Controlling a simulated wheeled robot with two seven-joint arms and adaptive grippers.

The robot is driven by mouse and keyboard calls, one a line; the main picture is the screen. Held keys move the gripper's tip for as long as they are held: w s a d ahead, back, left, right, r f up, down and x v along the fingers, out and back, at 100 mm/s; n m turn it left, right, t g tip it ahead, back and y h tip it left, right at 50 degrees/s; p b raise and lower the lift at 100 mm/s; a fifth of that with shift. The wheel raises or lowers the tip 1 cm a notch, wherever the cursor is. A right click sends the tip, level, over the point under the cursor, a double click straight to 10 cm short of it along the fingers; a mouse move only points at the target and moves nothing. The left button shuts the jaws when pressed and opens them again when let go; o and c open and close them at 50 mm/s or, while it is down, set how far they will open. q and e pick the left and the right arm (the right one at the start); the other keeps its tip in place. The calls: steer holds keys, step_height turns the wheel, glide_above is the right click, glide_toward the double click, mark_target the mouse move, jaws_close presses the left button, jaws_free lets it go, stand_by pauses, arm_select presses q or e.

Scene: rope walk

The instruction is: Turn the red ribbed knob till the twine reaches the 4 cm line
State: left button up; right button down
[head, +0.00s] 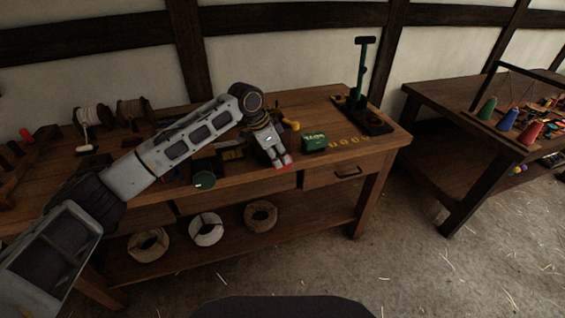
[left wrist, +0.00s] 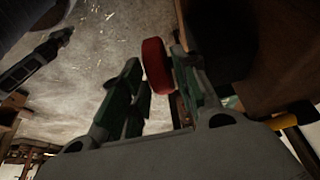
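The red ribbed knob (left wrist: 157,66) shows in the left wrist view as a red disc just beyond my left gripper's fingertips (left wrist: 158,72). It lies close to the right-hand finger, with a narrow gap to the other; I cannot tell whether either touches. In the head view my left gripper (head: 281,162) points down at the bench's front edge, with a little red (head: 284,168) at its tips. The fingers are apart. The twine and the 4 cm line cannot be made out.
A green box (head: 314,142) and a green post on a dark base (head: 375,122) stand right of my gripper on the wooden bench (head: 324,104). Spools (head: 90,117) stand at the left. Coils of rope (head: 205,229) lie on the shelf below. The floor in front is clear.

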mark_target(279, 156)
arm_select(q)
steer(key=shift+x, duration=1.05)
steer(key=shift+w+d+f, duration=0.1)
steer(key=shift+d+f, duration=0.1)
steer(key=shift+f, duration=0.35)
arm_select(e)
steer(key=shift+w+a+r, duration=0.1)
steer(key=shift+w+a, duration=0.1)
steer(key=shift+w, duration=0.35)
steer(key=shift+s, duration=0.1)
arm_select(q)
jaws_close()
arm_select(e)
steer(key=shift+s+d, duration=0.1)
steer(key=shift+s, duration=0.05)
